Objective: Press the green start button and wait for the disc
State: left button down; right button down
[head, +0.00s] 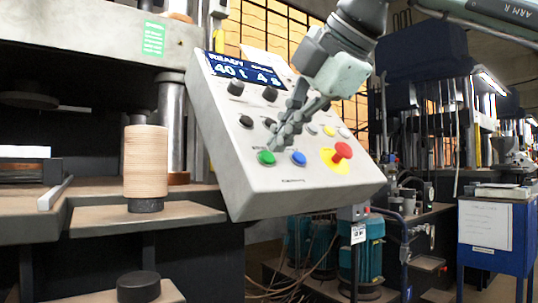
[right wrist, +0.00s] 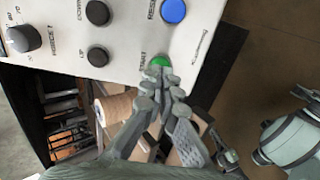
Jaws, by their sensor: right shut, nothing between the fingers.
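The green start button (head: 266,157) is at the lower left of the grey control panel (head: 245,185) in the head view. The panel's display (head: 243,72) reads READY, with 40 t and 4 s below. My right gripper (head: 277,143) is shut and empty, its fingertips just above the green button. In the right wrist view, the fingertips (right wrist: 163,72) are at the green button (right wrist: 160,61) and cover part of it; I cannot tell whether they touch. No separate disc is clear to me. My left gripper is not in the head view.
A blue button (head: 298,158) and a red emergency stop (head: 342,151) on yellow sit right of the green one. A stack of tan discs (head: 146,162) stands on a post at left. A blue cabinet (head: 485,235) stands at right.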

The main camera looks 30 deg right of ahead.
jog(key=shift+b+x, duration=0.45)
jog(key=shift+x, duration=0.6)
dwell(0.5)
jog(key=shift+f, duration=0.1)
dwell(0.4)
dwell(0.4)
jog(key=p+v, duration=0.1)
jog(key=v, duration=0.7)
dwell(0.4)
